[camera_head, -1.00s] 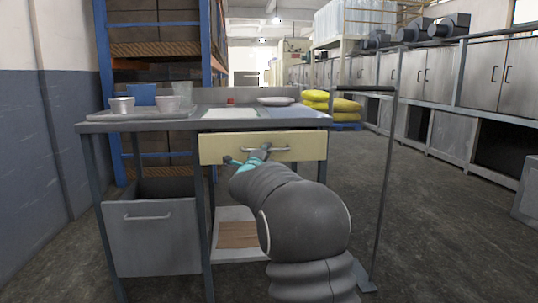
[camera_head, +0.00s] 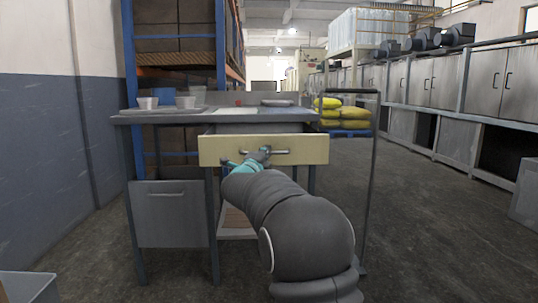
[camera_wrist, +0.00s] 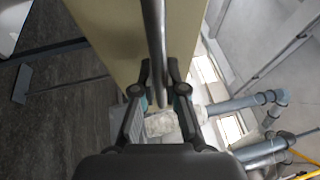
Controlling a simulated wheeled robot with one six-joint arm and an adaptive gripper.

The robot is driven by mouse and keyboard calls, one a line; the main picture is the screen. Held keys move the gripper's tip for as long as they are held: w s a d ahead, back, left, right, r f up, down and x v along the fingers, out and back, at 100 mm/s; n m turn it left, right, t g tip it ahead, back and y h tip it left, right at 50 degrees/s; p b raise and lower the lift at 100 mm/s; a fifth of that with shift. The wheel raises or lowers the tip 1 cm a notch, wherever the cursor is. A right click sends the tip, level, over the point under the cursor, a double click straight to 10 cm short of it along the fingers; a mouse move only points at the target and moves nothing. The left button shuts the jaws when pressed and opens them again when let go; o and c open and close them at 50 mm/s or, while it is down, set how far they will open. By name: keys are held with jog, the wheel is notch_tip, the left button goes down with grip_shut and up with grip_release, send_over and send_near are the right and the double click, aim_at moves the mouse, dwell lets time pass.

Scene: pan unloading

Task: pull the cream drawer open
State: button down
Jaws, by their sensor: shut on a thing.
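The cream drawer (camera_head: 218,151) is pulled out from under the grey worktable (camera_head: 220,117). Its front stands forward of the tabletop edge, and a grey strip shows behind its top edge. A horizontal metal bar handle (camera_head: 281,152) is fixed to the front. My gripper (camera_head: 257,157) is shut on this handle, left of its middle in the head view. In the wrist view, the fingers of my gripper (camera_wrist: 159,75) close on both sides of the handle bar (camera_wrist: 153,25), with the cream front (camera_wrist: 108,25) behind it. The drawer's inside is mostly hidden.
A grey lower drawer (camera_head: 167,215) is at the table's left. Pots (camera_head: 148,103) and a plate (camera_head: 277,102) stand on top. An upright post (camera_head: 371,180) stands at the right. A grey bin (camera_head: 28,287) shows at lower left.

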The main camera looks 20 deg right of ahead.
jog(key=shift+s, duration=0.1)
jog(key=c, duration=1.2)
grip_release()
jog(key=v, duration=1.2)
